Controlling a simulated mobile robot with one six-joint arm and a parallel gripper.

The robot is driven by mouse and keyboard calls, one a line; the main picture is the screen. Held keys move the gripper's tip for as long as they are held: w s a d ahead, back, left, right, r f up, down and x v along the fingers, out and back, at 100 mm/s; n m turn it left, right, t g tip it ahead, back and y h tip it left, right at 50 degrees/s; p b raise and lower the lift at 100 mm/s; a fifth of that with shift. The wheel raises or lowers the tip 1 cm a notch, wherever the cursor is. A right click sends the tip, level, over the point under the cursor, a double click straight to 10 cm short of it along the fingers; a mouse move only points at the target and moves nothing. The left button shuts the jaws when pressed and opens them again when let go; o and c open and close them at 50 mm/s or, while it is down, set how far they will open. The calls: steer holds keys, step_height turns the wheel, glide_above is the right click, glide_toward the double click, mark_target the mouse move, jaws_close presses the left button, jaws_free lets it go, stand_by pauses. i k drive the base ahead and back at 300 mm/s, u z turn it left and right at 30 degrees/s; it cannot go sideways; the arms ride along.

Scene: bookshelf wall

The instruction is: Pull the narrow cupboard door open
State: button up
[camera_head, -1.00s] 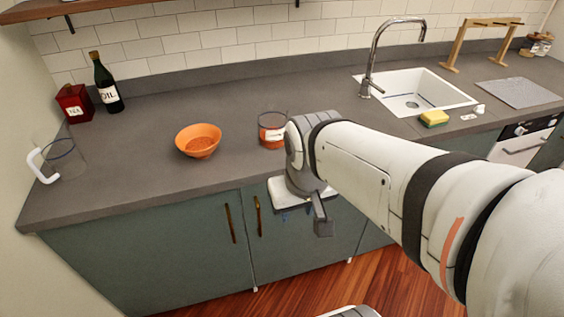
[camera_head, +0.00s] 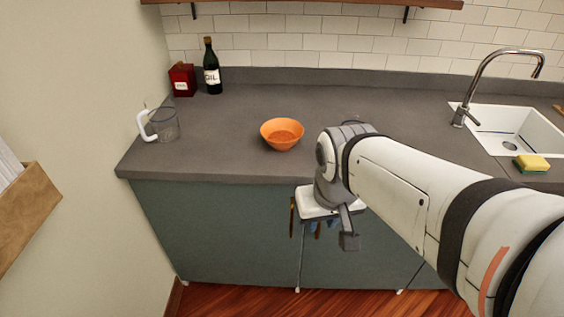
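Two grey-green cupboard doors stand side by side under the counter, both shut: a left door (camera_head: 215,235) and a right door (camera_head: 350,268), which looks the narrower in this view. The left door has a thin brass upright handle (camera_head: 292,217) near the seam. The right door's handle (camera_head: 318,230) is mostly hidden behind my gripper. My gripper (camera_head: 321,226) is in front of the doors, just below the counter edge and close to both handles in the picture. Contact and finger opening cannot be made out.
On the grey counter (camera_head: 225,150) stand a glass jug (camera_head: 166,124), an orange bowl (camera_head: 281,133), an oil bottle (camera_head: 212,70) and a red box (camera_head: 183,80). A sink (camera_head: 515,130) with a sponge (camera_head: 531,163) is right. A wooden wall holder (camera_head: 30,215) is left. Wooden floor shows below.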

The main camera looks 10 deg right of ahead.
mark_target(384, 260)
steer(key=u, duration=1.55)
steer(key=k, duration=0.7)
steer(key=z, duration=2.45)
